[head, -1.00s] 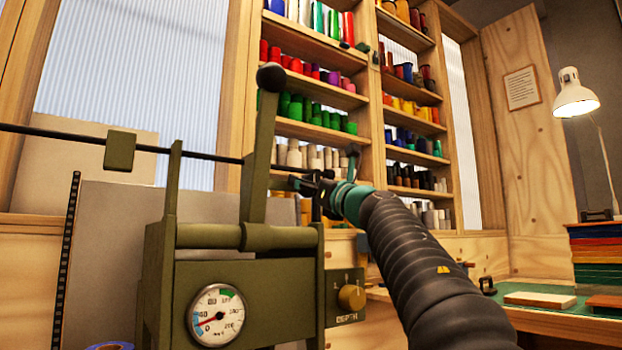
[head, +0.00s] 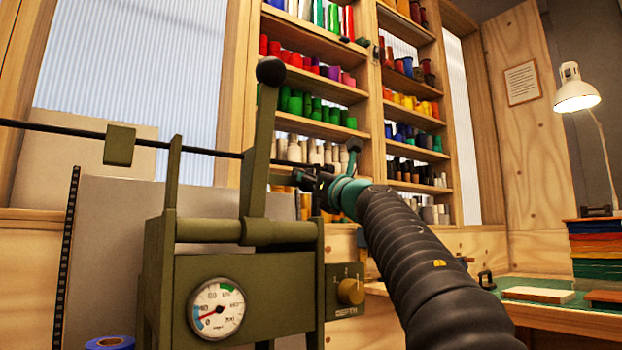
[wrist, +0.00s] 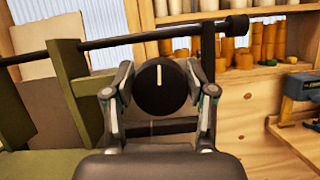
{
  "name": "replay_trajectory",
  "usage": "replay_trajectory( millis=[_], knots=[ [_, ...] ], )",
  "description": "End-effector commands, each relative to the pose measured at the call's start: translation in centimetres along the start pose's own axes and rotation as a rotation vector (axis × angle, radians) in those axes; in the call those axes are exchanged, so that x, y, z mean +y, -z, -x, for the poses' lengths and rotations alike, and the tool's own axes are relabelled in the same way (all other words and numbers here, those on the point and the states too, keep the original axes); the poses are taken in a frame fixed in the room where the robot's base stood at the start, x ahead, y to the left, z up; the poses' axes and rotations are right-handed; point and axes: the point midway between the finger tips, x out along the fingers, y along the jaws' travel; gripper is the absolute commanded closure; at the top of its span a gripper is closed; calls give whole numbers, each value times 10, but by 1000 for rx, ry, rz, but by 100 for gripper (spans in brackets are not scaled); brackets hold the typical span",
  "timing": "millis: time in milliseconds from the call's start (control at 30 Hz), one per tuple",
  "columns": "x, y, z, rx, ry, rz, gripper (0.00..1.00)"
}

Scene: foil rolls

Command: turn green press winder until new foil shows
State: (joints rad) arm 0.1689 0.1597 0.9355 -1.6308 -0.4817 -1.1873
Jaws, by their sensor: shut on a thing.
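The green press (head: 245,275) stands at the left in the head view, with a round gauge (head: 216,308), a brass depth knob (head: 350,291) and an upright lever with a black ball end. In the wrist view a round black winder knob (wrist: 160,88) with a pale line pointing straight up sits between the fingers. My gripper (wrist: 160,97) is shut on this knob, one finger on each side. In the head view my gripper (head: 318,185) is behind the press's right side, and the knob is hidden there. I cannot make out any foil on the press.
Shelves of coloured foil rolls (head: 318,110) stand behind the press. A black rod (head: 60,130) crosses at the left. A lamp (head: 577,92) and a stack of coloured sheets (head: 597,250) are at the right. A blue ring (head: 109,343) lies at the lower left.

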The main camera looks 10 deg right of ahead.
Motion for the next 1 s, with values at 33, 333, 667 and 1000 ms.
replay_trajectory(
  millis=[33,333,667,1000],
  knots=[
    [0,0,0,1,10,-23,79],
    [0,-1,0,-1,85,-206,79],
    [-2,0,0,-1,159,-380,79],
    [-2,0,0,-1,230,-551,79]
  ],
)
